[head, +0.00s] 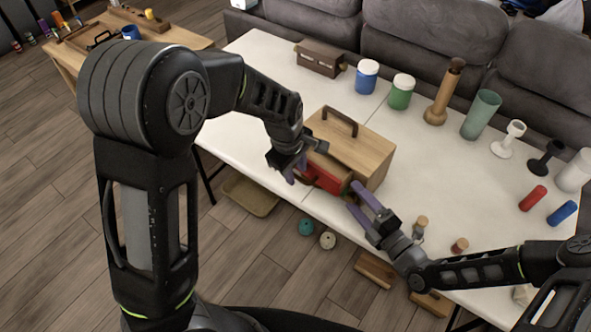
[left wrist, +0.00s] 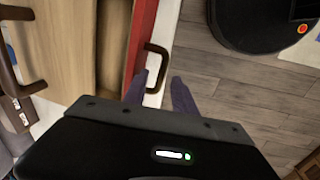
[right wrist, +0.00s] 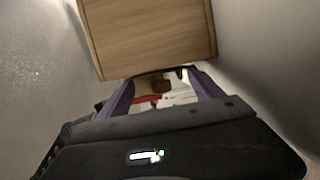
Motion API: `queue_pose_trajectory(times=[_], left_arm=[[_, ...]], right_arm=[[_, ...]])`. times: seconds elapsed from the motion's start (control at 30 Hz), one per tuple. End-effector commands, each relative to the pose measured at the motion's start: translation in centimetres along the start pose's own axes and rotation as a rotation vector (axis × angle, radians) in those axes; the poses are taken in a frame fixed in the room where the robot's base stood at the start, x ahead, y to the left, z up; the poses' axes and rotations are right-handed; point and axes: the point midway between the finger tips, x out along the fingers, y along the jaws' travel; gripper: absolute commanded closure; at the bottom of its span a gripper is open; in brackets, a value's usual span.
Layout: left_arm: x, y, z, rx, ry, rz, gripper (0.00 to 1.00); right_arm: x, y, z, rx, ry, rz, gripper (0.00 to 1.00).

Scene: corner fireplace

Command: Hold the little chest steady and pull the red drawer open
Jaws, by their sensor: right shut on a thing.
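The little wooden chest (head: 365,160) stands at the table's front edge, with a dark handle (head: 340,121) on top. Its red drawer (head: 325,180) sticks out at the front; in the left wrist view a gap shows behind the red front (left wrist: 142,40). My left gripper (head: 291,167) is at the drawer front. Its fingers are apart, with the dark drawer handle (left wrist: 152,66) between or just beyond the tips (left wrist: 160,78). My right gripper (head: 352,192) is at the chest's near right corner, shut on the chest (right wrist: 150,35); the exact contact is hard to see.
Behind the chest stand a brown box (head: 320,58), a blue jar (head: 367,77), a green jar (head: 401,92) and a wooden bottle (head: 443,95). Small corked jars (head: 420,227) stand near my right arm. A grey sofa (head: 420,40) backs the table (head: 440,170). The table between chest and cups is clear.

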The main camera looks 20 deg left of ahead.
Motion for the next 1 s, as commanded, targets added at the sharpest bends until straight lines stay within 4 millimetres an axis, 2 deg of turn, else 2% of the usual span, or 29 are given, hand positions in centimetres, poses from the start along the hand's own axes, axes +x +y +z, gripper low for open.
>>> queue_pose_trajectory(times=[0.33, 0.7, 1.0], left_arm=[[0.41, -0.01, -0.01, 0.0, 0.0, 0.0, 0.68], [0.38, -0.01, 0.0, 0.0, 0.0, 0.0, 0.99], [0.37, 0.0, 0.0, 0.001, 0.0, 0.0, 1.0]], right_arm=[[-0.02, -0.08, 0.04, 0.0, -0.001, -0.002, 0.93], [-0.02, -0.08, 0.04, 0.0, -0.001, -0.002, 0.93], [-0.02, -0.08, 0.04, 0.0, -0.001, -0.002, 0.93]])
